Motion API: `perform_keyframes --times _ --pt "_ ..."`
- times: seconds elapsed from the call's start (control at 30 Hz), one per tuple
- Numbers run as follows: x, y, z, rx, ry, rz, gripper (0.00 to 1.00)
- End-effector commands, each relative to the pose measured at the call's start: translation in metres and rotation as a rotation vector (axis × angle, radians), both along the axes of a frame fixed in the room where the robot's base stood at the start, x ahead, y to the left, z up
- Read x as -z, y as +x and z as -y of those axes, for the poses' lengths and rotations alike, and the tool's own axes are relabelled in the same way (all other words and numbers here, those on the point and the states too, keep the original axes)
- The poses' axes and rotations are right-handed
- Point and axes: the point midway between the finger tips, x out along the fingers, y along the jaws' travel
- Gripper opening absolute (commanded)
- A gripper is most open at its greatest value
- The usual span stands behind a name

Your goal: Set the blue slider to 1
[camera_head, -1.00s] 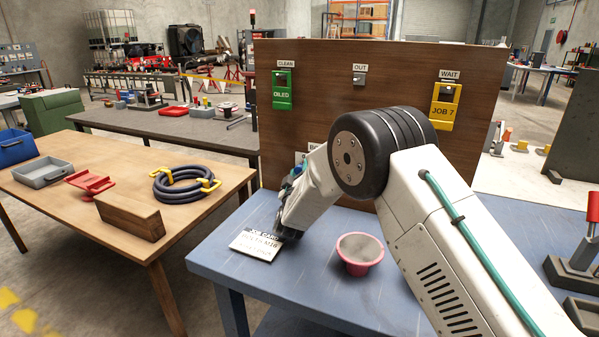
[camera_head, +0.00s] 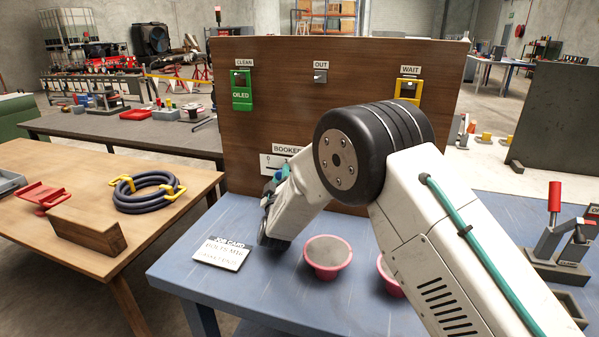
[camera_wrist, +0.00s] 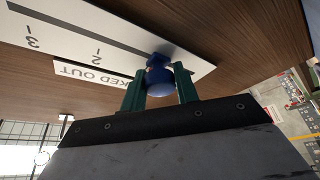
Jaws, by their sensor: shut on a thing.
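In the wrist view the blue slider (camera_wrist: 158,80) is a round knob on a white scale plate (camera_wrist: 120,48), which appears upside down. My gripper (camera_wrist: 160,88) has its two green fingers closed on either side of the knob. The numerals 2 and 3 show to the left of the knob; no numeral 1 shows in this view. In the head view part of the scale plate (camera_head: 266,166) shows low on the brown board under a partly hidden label, with a 0 near its left end.
The brown board (camera_head: 345,75) carries a green tag (camera_head: 242,97) and a yellow tag (camera_head: 408,91) on hooks. On the blue bench (camera_head: 220,285) lie a job card (camera_head: 222,254) and a pink-rimmed bowl (camera_head: 327,256). A second pink bowl (camera_head: 388,275) is partly behind my arm.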

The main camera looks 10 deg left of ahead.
Motion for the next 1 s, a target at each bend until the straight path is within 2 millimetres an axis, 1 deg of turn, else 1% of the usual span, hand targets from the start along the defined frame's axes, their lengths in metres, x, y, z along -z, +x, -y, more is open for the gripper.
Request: perform_keyframes --times 0.03,0.1,0.37,0.4,0.47,0.5,0.73,0.83,0.93,1.0 --pt "-0.001 -0.005 -0.006 -0.009 0.0 0.001 0.0" --pt "-0.001 -0.008 -0.011 -0.016 0.0 0.001 0.0" --pt "-0.001 -0.009 -0.013 -0.019 0.0 0.001 0.0" --pt "-0.001 -0.009 -0.013 -0.019 0.0 0.001 0.33" --pt "-0.001 -0.009 -0.013 -0.019 0.0 0.001 0.5" --pt "0.0 -0.009 -0.013 -0.019 0.0 0.001 0.52" --pt "0.0 -0.008 -0.011 -0.017 0.0 0.0 0.52" --pt "0.001 -0.012 -0.011 -0.018 0.0 -0.001 0.52" --pt "0.004 -0.023 -0.01 -0.019 -0.001 -0.001 0.52" --pt "0.008 -0.035 -0.009 -0.019 -0.001 -0.002 0.52"
